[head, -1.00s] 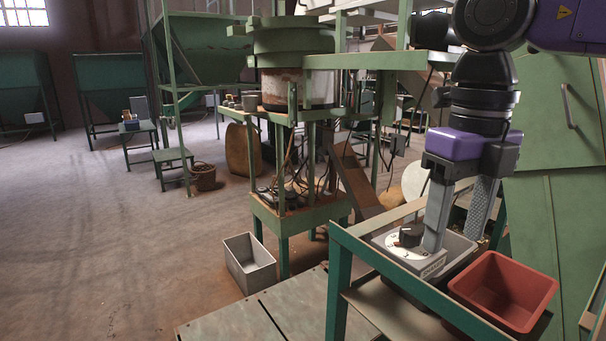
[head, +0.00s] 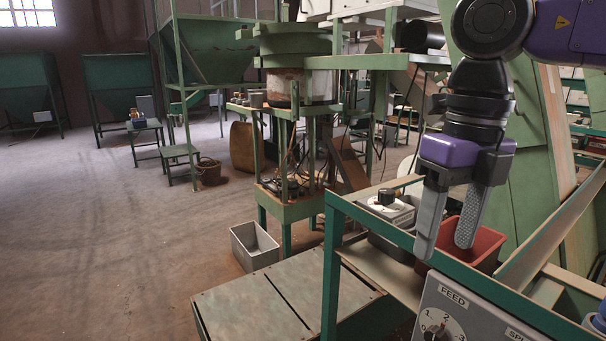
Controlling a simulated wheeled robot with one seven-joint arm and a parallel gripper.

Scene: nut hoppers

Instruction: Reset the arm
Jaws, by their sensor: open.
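My gripper (head: 442,250) hangs at the right of the head view, pointing down, with its two grey fingers apart and nothing between them. It is in front of the red bin (head: 481,243) and partly hides it. A grey control box with a black knob (head: 388,198) sits on the green-framed stand, left of and behind the gripper. A nearer grey box marked FEED (head: 455,297), with a numbered dial (head: 441,327), is below the gripper at the bottom edge, partly cut off.
The green stand rail (head: 440,245) runs close to the fingers. A white open box (head: 254,247) stands on the floor beside a green machine table (head: 297,206). Green hoppers (head: 115,80) stand at the back. The floor at left (head: 100,240) is clear.

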